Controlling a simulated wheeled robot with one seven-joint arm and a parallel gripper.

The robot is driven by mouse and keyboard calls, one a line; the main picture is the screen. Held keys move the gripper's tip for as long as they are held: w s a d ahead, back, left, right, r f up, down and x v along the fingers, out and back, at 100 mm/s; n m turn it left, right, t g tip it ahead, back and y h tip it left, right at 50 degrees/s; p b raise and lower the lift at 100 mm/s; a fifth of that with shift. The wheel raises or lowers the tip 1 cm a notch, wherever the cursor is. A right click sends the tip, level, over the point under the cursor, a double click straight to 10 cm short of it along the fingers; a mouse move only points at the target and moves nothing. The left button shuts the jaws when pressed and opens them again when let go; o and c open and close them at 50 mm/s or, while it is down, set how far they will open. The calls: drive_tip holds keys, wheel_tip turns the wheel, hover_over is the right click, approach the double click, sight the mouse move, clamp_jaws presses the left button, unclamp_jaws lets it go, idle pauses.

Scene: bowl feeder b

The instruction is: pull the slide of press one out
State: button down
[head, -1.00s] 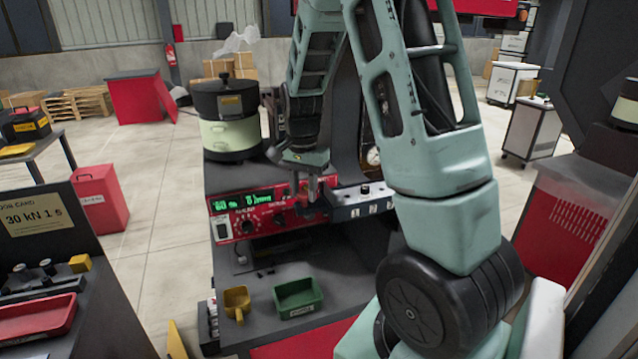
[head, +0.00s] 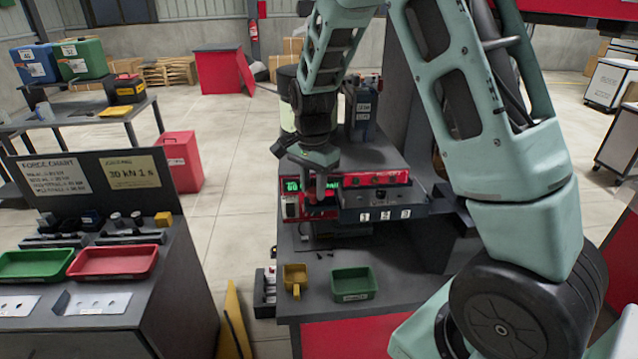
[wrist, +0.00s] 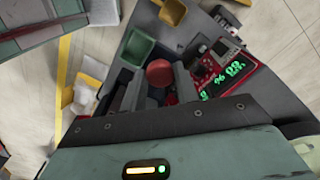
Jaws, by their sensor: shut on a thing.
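My gripper (head: 318,192) hangs in front of the left part of the red control unit (head: 374,179), near its green display (head: 292,185). In the wrist view, its two dark fingers (wrist: 160,88) are closed about a red round piece (wrist: 160,71). This piece shows as a small red shape (head: 319,212) below the gripper in the head view. What it is joined to is hidden. I cannot clearly make out press one or its slide. A grey switch block (head: 384,214) marked 1, 2 and 3 sits right of the gripper.
A yellow scoop (head: 295,277) and a green tray (head: 354,285) lie on the dark bench below the gripper. A side stand at left bears green (head: 36,262) and red (head: 115,260) trays. A yellow floor piece (head: 234,318) stands between. Open floor lies beyond.

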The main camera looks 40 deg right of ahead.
drive_tip(key=shift+w+a, duration=0.15)
drive_tip(key=shift+a, duration=0.05)
drive_tip(key=c, duration=1.1)
unclamp_jaws()
drive_tip(key=shift+a, duration=0.1)
drive_tip(key=shift+o, duration=0.2)
drive_tip(key=shift+r, duration=0.15)
drive_tip(key=shift+r, duration=0.35)
wheel_tip(320, 180, up, 16)
drive_tip(key=b, duration=0.3)
drive_tip(key=shift+r+b, duration=0.25)
drive_tip(key=shift+b, duration=0.05)
